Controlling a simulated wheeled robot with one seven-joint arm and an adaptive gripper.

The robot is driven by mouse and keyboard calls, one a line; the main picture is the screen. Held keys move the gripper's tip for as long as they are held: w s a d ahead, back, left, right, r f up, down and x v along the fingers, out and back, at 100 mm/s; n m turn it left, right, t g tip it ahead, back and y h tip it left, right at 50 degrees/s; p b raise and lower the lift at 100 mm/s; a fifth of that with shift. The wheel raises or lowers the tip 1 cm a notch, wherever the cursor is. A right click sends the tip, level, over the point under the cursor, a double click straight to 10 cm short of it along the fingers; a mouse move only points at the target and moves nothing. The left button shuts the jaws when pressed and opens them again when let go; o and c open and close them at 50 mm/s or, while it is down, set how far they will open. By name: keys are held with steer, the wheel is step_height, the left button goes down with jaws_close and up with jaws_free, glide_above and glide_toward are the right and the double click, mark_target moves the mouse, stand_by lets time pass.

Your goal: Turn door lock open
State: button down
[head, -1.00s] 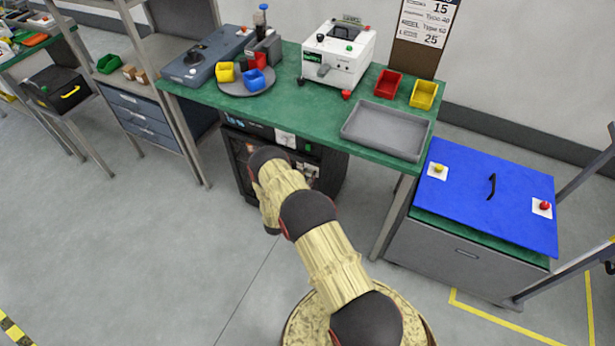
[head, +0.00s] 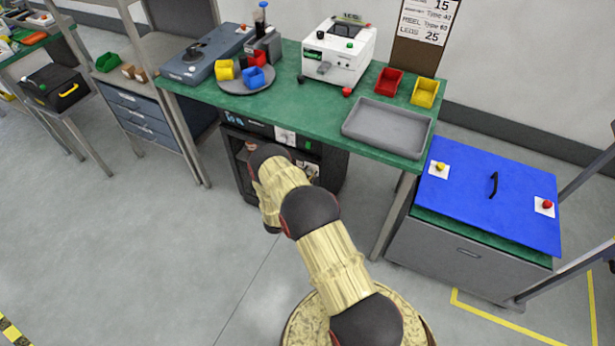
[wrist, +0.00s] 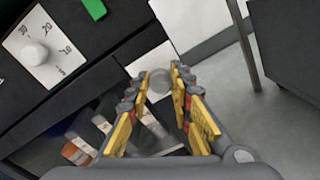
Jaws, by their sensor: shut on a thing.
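The black cabinet (head: 335,175) stands under the green workbench. Its door and the dark panel fill the left of the wrist view. A grey round knob (wrist: 160,85), which looks like the door lock, sits against a pale plate (wrist: 150,62) at the panel's right end. My gripper (wrist: 158,82) has its yellow fingers on either side of this knob, shut on it. The knob's turn angle cannot be made out. In the head view my arm hides the gripper and the lock.
A white dial plate with a round knob (wrist: 36,54) and a green part (wrist: 94,8) are on the panel. The workbench (head: 310,120) overhangs the cabinet. A grey bin with a blue lid (head: 465,195) stands to the right. The floor in front is clear.

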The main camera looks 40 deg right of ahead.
steer(key=m+b, duration=0.1)
steer(key=m, duration=0.2)
steer(key=shift+s+f+m, duration=0.1)
steer(key=shift+m, duration=0.3)
steer(key=m+b, duration=0.2)
steer(key=m, duration=0.1)
steer(key=m+b, duration=0.2)
steer(key=m, duration=0.4)
steer(key=shift+s+m+b, duration=0.1)
steer(key=shift+m+b, duration=0.25)
steer(key=shift+m, duration=0.05)
steer(key=shift+f, duration=0.1)
steer(key=c, duration=1.6)
jaws_free()
steer(key=v, duration=1.2)
steer(key=shift+s+d, duration=0.1)
